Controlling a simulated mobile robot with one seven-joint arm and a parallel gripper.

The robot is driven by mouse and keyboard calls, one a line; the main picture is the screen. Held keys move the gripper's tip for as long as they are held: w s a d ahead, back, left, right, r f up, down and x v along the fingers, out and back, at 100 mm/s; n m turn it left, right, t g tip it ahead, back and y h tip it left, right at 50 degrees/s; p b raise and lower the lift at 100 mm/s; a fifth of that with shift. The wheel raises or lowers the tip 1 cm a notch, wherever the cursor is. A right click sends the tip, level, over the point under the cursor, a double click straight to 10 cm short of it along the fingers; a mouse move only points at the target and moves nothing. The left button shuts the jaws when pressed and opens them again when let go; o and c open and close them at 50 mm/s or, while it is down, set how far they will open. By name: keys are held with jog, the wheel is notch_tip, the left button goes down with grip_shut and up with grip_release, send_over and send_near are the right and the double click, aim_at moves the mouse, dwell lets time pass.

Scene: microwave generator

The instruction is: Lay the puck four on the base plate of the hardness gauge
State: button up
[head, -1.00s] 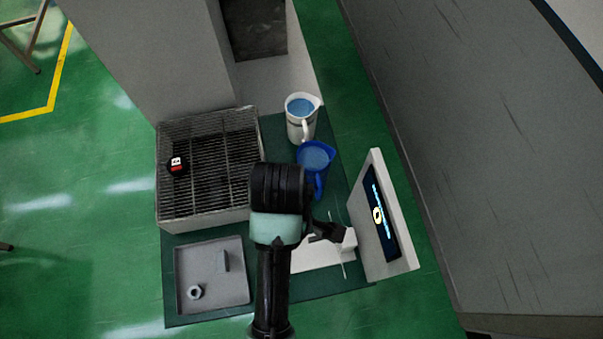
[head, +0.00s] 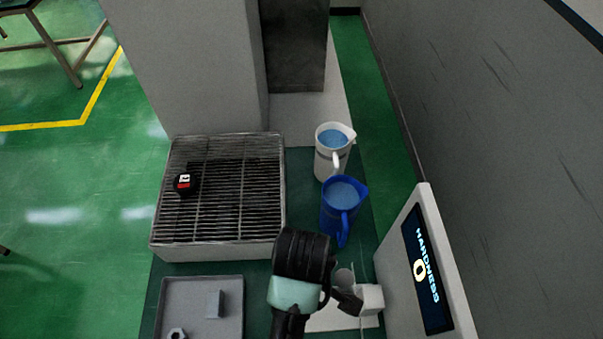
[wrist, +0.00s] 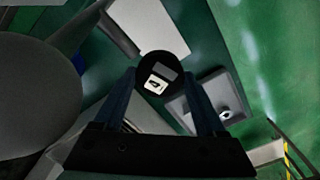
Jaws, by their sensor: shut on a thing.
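My gripper (wrist: 160,92) is shut on puck four (wrist: 158,66), a round black puck with a white label reading 4, in the wrist view. In the head view my gripper (head: 347,300) is low and right of the middle, and the puck cannot be made out there. The hardness gauge (head: 407,235) is a pale upright panel with a dark screen reading HARDNESS. Its white base plate (head: 325,321) lies beside my gripper, partly hidden by my arm. A small white block (head: 370,298) stands close to the right of the gripper. I cannot tell the puck's height above the plate.
A wire rack (head: 225,245) carries another black puck (head: 184,185) with a red and white label. A white jug (head: 331,160) and a blue jug (head: 341,208) stand behind my gripper. A grey tray (head: 200,283) with a nut lies left.

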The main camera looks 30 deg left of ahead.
notch_tip(320, 180, down, 13)
jog(key=shift+f+p, duration=0.1)
jog(key=shift+p, duration=0.25)
jog(key=shift+f, duration=0.1)
jog(key=o, duration=1.4)
jog(key=shift+c, duration=0.2)
